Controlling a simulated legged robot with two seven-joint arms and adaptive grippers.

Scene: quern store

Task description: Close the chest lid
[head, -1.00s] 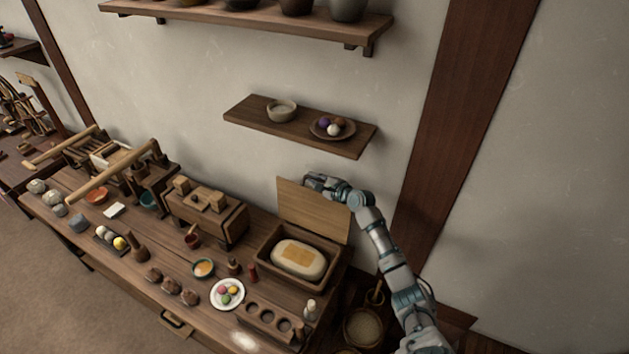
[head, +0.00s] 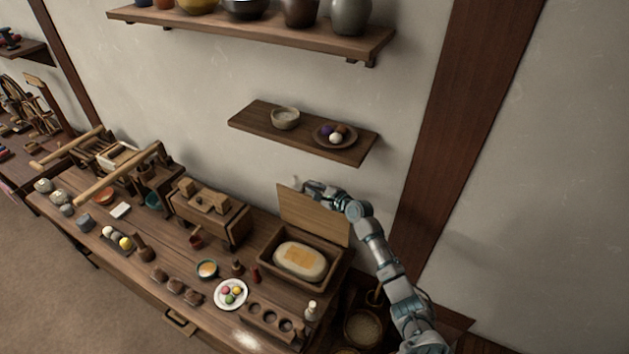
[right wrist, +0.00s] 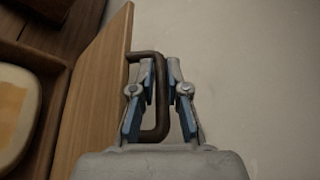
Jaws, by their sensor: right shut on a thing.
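The wooden chest (head: 262,262) stands on the right end of the table, with a pale oval block with an orange patch (head: 300,260) inside it. Its lid (head: 312,217) stands raised at the chest's back side, near the wall. My right gripper (head: 308,186) is at the lid's top edge. In the right wrist view the lid (right wrist: 98,88) is at the left, and a dark bar handle (right wrist: 163,100) sticks out from it. My right gripper (right wrist: 160,66) is shut on this handle, a finger on each side. My left gripper is in neither view now.
A long wall shelf (head: 345,150) with a bowl and a plate hangs above the chest. A wooden box (head: 210,215) stands left of the chest.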

